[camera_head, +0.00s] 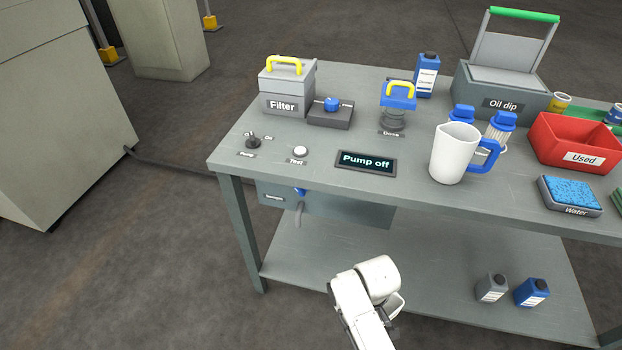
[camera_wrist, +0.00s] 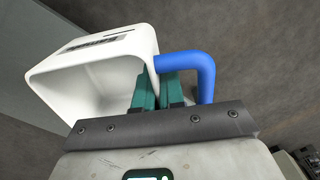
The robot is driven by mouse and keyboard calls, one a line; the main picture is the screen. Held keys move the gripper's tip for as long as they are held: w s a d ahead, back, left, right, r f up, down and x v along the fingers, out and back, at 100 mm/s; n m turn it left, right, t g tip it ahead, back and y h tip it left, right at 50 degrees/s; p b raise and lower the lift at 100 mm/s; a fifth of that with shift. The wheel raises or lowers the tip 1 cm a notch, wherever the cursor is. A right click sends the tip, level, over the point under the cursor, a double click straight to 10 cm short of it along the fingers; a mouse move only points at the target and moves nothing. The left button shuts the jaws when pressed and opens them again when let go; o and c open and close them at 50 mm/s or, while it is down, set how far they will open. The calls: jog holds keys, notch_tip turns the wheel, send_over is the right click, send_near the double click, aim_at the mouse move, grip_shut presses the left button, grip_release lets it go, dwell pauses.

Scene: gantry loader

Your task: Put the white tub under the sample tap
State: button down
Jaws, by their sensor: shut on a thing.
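The white tub (camera_wrist: 88,77) is a boxy open container with a dark label and a blue bent handle (camera_wrist: 206,75). It fills the upper left of the wrist view. My gripper (camera_wrist: 157,80) is shut on the tub's rim beside the handle, with its teal fingers at the wall. The sample tap (camera_head: 299,206) has a blue knob and a grey bent spout, hanging from a box under the bench's front edge, left of centre.
The bench (camera_head: 225,160) carries a Filter box (camera_head: 286,90), a Pump off display (camera_head: 366,161), a white jug (camera_head: 451,152), a red Used bin (camera_head: 575,145) and a blue sponge (camera_head: 572,192). Small bottles (camera_head: 531,292) stand on the lower shelf (camera_head: 420,265).

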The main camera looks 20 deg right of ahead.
jog(key=w+a+r+m, duration=0.3)
jog(key=w+r+m, duration=0.1)
jog(key=w+r, duration=0.85)
jog(key=s+r+p, duration=0.5)
jog(key=r+p, duration=0.3)
jog(key=p, duration=0.1)
jog(key=s+r+p, duration=0.5)
jog(key=r+p, duration=0.3)
jog(key=p, duration=0.2)
jog(key=shift+s+r, duration=0.25)
jog(key=shift+r, duration=0.05)
jog(key=shift+d, duration=0.25)
jog(key=shift+a, duration=0.1)
